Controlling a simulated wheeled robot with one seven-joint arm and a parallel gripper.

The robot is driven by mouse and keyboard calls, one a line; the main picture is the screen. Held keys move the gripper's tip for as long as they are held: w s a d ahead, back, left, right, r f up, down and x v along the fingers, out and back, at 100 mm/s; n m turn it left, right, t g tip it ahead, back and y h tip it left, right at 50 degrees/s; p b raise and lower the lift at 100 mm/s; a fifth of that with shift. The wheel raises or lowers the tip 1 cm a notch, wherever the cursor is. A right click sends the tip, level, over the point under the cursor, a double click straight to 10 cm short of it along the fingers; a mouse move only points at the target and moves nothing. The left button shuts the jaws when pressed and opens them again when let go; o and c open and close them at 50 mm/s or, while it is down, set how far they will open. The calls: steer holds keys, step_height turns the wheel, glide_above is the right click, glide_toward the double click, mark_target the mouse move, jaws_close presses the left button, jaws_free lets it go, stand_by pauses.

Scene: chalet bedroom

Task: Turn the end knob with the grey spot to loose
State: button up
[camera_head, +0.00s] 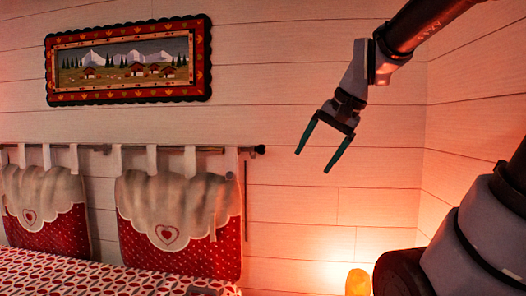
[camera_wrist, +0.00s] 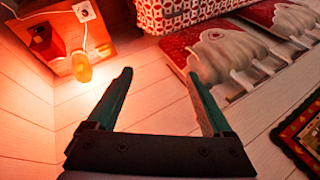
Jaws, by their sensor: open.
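A dark rod (camera_head: 90,148) runs along the white plank wall in the head view and ends at its right in a small dark end knob (camera_head: 259,149). I cannot make out a grey spot on the knob at this size. My gripper (camera_head: 313,162) is open and empty, to the right of the knob in the picture and apart from it, fingers pointing down. In the wrist view my gripper (camera_wrist: 158,72) shows both fingers spread, with bare wall and lamp glow between them. I cannot clearly pick out the knob there.
Red-and-cream heart cushions (camera_head: 180,225) hang from the rod by loops above the patterned bed (camera_head: 110,281). A framed mountain picture (camera_head: 130,61) hangs above. Wall space around my gripper is clear.

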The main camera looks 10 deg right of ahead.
steer(key=w+a+r+m+g+y, duration=0.1)
steer(key=w+a+m+y, duration=0.1)
steer(key=w, duration=0.4)
steer(key=w+a+r+m+y, duration=0.1)
steer(key=w+m, duration=0.2)
steer(key=w, duration=0.2)
steer(key=m+t+y, duration=0.4)
steer(key=m+y, duration=0.5)
steer(key=m, duration=0.5)
glide_toward(262, 149)
steer(key=x, duration=0.3)
steer(key=w+x, duration=0.1)
steer(key=x, duration=0.3)
steer(key=d+x, duration=0.1)
steer(key=x, duration=0.2)
steer(key=shift+w+a+f, duration=0.15)
steer(key=shift+w+a, duration=0.15)
steer(key=shift+w, duration=0.25)
steer(key=shift+c, duration=0.3)
jaws_close()
